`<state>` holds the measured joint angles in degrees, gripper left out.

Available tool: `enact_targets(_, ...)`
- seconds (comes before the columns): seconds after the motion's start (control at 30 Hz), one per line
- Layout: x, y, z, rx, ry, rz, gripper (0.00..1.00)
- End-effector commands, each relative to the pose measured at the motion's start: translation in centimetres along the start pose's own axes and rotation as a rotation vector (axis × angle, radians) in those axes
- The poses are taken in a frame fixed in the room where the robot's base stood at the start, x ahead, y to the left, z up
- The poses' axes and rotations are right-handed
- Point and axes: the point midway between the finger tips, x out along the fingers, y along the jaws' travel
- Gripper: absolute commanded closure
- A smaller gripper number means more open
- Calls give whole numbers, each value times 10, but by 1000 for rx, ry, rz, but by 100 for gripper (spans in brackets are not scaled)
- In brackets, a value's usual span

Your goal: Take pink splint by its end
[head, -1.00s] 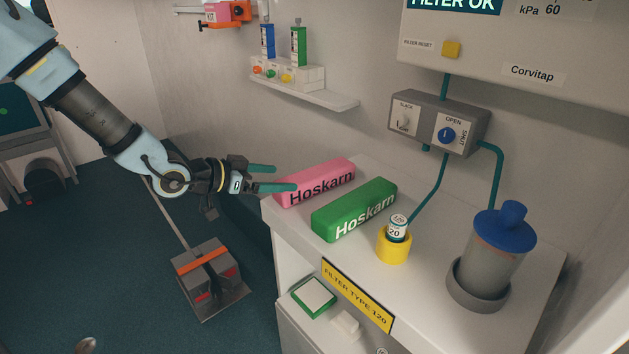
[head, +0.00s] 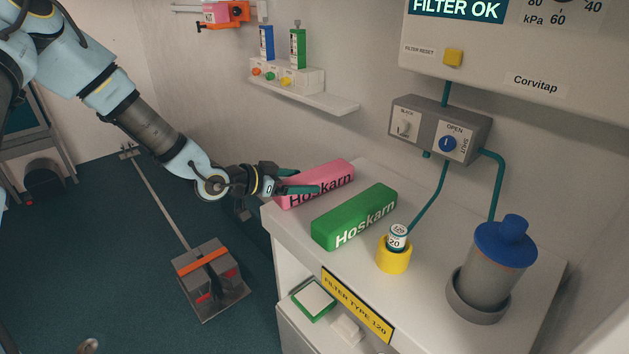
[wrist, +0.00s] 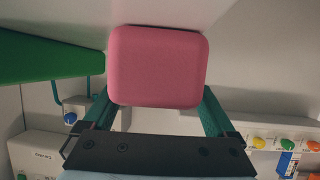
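The pink splint (head: 327,176) is a long block lettered "Hoskarn", lying at the back left of the white counter. Its near end faces the wrist camera as a rounded pink square (wrist: 157,66). My gripper (head: 303,182) is at this left end, with one teal finger in front of the splint and the other behind it. In the wrist view, the fingers of my gripper (wrist: 157,108) stand on either side of the end. They look open, about as wide as before; any contact with the sides is hard to tell. The fingertips are partly hidden by the splint.
A green "Hoskarn" splint (head: 353,217) lies close in front of the pink one. A yellow cup (head: 393,257) with a small vial and a blue-lidded canister (head: 492,262) stand farther right. The wall rises behind the counter (head: 420,300), and a small shelf (head: 310,97) hangs above.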

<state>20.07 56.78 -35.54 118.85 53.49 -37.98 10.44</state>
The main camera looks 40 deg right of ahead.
Motion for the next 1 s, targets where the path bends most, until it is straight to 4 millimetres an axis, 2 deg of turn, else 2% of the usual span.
enact_targets(0.07, 0, -1, 0, 0, -1, -2, 22)
enact_targets(0.63, 0, 0, 0, 0, -1, -1, 86)
enact_targets(0.87, -1, -1, -1, 1, 0, -1, 86)
enact_targets(1.0, -5, -2, -11, 3, 1, -3, 86)
